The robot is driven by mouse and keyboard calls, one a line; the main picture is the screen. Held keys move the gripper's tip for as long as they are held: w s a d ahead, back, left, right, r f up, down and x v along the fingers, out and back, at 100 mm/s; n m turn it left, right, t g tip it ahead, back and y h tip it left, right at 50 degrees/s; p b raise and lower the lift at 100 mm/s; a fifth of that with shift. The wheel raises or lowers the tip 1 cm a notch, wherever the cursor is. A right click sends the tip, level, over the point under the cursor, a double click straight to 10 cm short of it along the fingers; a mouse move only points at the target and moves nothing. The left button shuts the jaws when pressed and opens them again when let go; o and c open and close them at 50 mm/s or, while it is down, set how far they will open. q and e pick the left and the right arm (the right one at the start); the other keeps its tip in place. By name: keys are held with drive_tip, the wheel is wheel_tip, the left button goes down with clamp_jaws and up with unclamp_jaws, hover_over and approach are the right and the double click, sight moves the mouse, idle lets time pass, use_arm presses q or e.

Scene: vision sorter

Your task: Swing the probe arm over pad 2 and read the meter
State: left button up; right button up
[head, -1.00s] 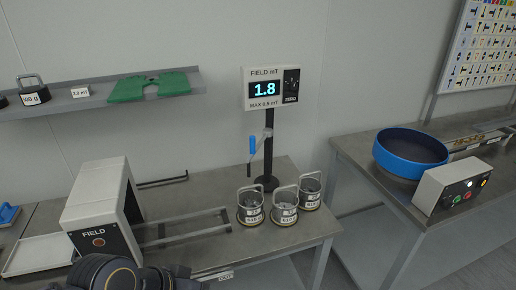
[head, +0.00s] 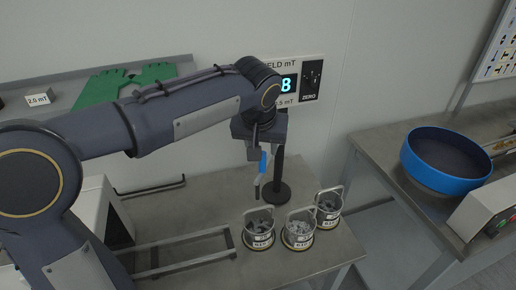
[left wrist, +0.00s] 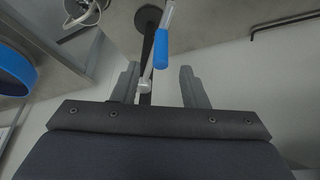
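The probe arm with its blue handle (head: 263,162) hangs on a black post (head: 279,180) under the field meter (head: 311,80). My left arm covers part of the meter; only an "8" of the reading shows. My left gripper (head: 262,148) is just above the blue handle. In the left wrist view its two fingers (left wrist: 160,78) are apart, with the blue handle (left wrist: 162,48) and a pale pivot between or just beyond them; contact cannot be told. No pad numbers are legible. My right gripper is out of view.
Pots with wire handles and grey pieces, at left (head: 258,230), middle (head: 299,230) and right (head: 328,207), stand on the bench before the post. A rail frame (head: 180,240) lies left of them. A blue bowl (head: 442,158) is on the right bench.

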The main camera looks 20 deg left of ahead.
sight(269, 159)
use_arm(q)
drive_tip(key=x, duration=0.7)
drive_tip(key=shift+a+f+p, duration=0.1)
drive_tip(key=shift+f+p, duration=0.1)
drive_tip(key=shift+p, duration=0.1)
clamp_jaws()
